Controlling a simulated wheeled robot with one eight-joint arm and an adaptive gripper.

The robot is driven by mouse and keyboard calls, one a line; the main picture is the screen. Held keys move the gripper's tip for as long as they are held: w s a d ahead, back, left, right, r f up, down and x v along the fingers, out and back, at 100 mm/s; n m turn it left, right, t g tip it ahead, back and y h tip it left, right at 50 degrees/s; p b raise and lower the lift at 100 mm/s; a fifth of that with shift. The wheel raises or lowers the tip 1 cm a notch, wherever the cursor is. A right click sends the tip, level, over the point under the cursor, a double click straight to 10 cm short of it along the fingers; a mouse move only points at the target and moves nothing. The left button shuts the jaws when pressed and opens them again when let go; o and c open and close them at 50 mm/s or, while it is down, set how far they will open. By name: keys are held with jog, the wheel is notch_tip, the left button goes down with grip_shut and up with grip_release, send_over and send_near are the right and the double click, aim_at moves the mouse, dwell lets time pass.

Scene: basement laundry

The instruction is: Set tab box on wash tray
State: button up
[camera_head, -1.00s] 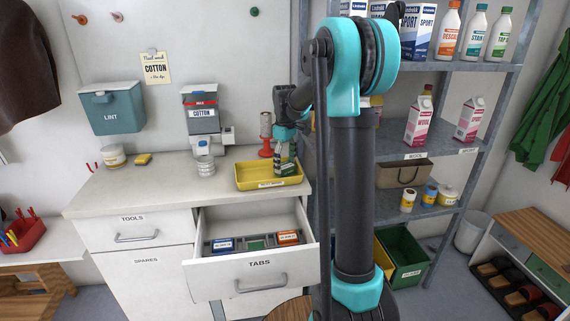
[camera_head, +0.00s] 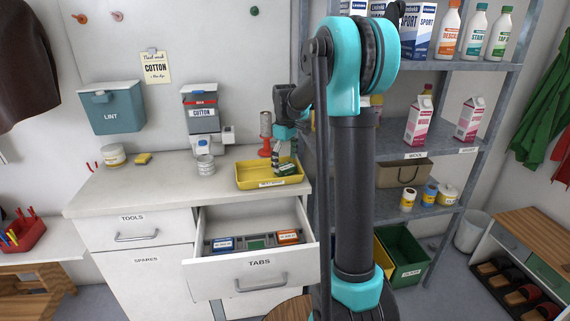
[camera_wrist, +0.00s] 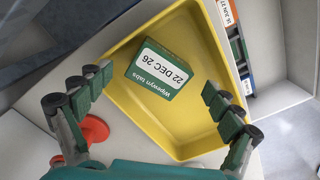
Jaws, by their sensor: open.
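The tab box is a small green box with a white label reading "Wipewyn tabs 22 DEC 26"; it lies in the yellow wash tray in the wrist view (camera_wrist: 158,73). The box also shows in the head view (camera_head: 286,169), partly hidden by the gripper. The wash tray (camera_head: 255,182) stands on the counter; its yellow floor shows in the wrist view (camera_wrist: 180,125). My gripper (camera_wrist: 154,79) is open, its fingers spread apart on either side of the box without touching it. In the head view my gripper (camera_head: 278,160) is over the tray.
The open TABS drawer (camera_head: 258,264) juts out below the counter, with blue and orange boxes inside. A red stand (camera_head: 265,149) is beside the tray. A white tin (camera_head: 205,165) stands to its left. Metal shelves (camera_head: 430,155) are at right.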

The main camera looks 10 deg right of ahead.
aim_at(285, 166)
notch_tip(285, 166, up, 12)
jog(key=shift+f, duration=0.15)
dwell(1.5)
